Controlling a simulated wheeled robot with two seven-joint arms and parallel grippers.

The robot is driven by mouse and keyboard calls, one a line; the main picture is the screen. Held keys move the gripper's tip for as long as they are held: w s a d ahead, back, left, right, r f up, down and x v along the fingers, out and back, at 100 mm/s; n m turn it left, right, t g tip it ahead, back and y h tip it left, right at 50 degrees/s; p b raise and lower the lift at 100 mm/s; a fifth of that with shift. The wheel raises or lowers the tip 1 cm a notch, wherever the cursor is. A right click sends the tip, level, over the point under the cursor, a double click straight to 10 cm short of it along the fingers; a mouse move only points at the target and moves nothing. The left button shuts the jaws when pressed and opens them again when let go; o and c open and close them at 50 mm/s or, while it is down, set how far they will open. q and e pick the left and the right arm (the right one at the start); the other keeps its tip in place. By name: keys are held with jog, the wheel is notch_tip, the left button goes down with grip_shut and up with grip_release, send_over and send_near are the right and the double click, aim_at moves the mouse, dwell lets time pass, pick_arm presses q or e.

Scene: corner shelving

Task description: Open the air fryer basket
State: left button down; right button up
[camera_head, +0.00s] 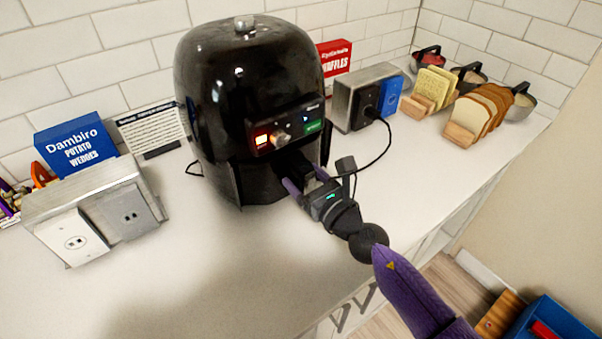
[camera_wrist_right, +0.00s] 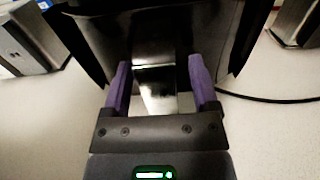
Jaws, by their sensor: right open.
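The black air fryer (camera_head: 237,90) stands upright on the white counter, with a lit control panel on its front. Its basket (camera_head: 262,180) is in the lower front and looks closed. The basket handle (camera_head: 293,165) sticks out from the front, partly hidden by my right gripper. My right gripper (camera_head: 301,186) is open at the handle, with its purple fingers pointing at the basket. In the right wrist view the fingers (camera_wrist_right: 160,85) stand on either side of the dark, shiny handle (camera_wrist_right: 154,75). I cannot tell if they touch it. My left gripper is not in view.
A metal outlet box (camera_head: 95,205) stands left of the fryer. Another outlet box (camera_head: 355,97) with a black cord (camera_head: 388,145) stands right. Bread slices in wooden racks (camera_head: 478,115) are farther right. The counter front (camera_head: 225,270) is clear.

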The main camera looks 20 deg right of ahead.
jog(key=shift+w+a, duration=0.2)
jog(key=shift+w, duration=0.35)
grip_shut()
dwell(1.0)
